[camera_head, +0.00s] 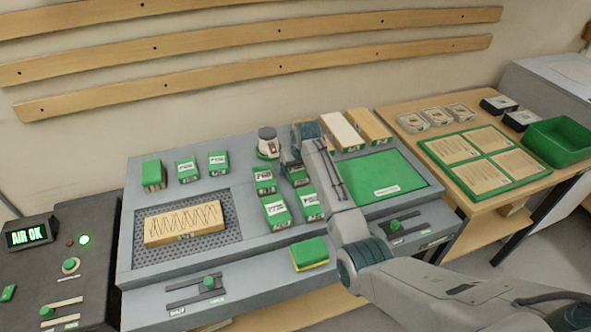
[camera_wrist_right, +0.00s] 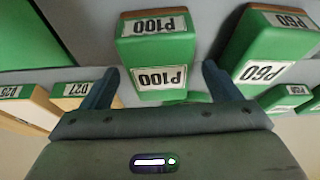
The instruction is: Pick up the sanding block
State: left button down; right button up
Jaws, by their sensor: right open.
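Several green sanding blocks with white grit labels stand on the grey bench, such as one at the middle (camera_head: 264,181) and one in front of it (camera_head: 276,212). My right gripper (camera_head: 291,157) is over the bench among them, partly hidden by its own arm in the head view. In the right wrist view the gripper (camera_wrist_right: 160,72) is open, with a green block marked P100 (camera_wrist_right: 157,50) between its fingers. A P60 block (camera_wrist_right: 265,55) stands to the right, outside the fingers. I cannot tell which block in the head view is the P100 one. My left gripper is not in view.
A wooden workpiece (camera_head: 184,224) lies on the perforated plate at left. A green pad (camera_head: 376,172) lies at right. A green and yellow block (camera_head: 310,254) sits near the front edge. Long wood blocks (camera_head: 340,132) stand at the back. A side table holds a green bin (camera_head: 562,142).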

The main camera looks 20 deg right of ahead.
jog(key=shift+w+f, duration=0.2)
jog(key=shift+f, duration=0.5)
jog(key=shift+f, duration=0.15)
jog(key=c, duration=1.2)
